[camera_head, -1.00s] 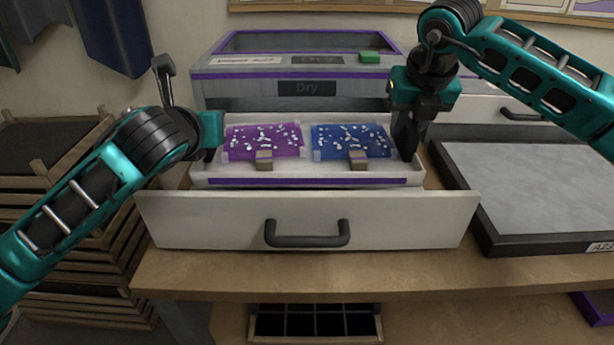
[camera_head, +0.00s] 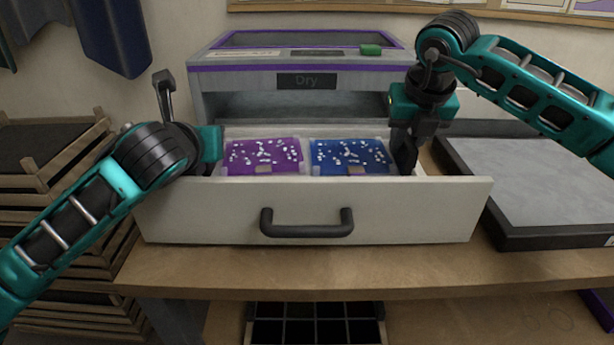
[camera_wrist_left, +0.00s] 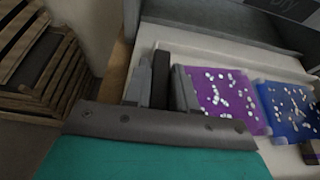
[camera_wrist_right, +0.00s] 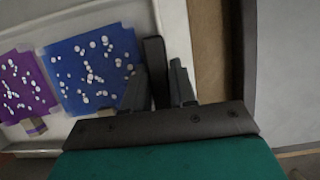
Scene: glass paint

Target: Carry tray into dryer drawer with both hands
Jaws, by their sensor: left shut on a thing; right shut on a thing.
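The white tray (camera_head: 306,158) holds a purple glass panel (camera_head: 262,157) and a blue glass panel (camera_head: 349,156), both dotted with white bits. It sits inside the open dryer drawer (camera_head: 180,215), and the drawer front hides its near edge. Whether it rests on the drawer floor I cannot tell. My left gripper (camera_wrist_left: 161,85) is shut on a dark upright handle at the tray's left end. My right gripper (camera_wrist_right: 157,82) is shut on a similar dark handle at the right end; its fingers (camera_head: 404,158) reach down inside the drawer's right side.
The dryer (camera_head: 300,85), marked "Dry", stands behind the drawer with a green button (camera_head: 370,50) on top. A grey board with a dark frame (camera_head: 545,185) lies on the right of the bench (camera_head: 300,270). Wooden racks (camera_head: 50,170) stand at the left.

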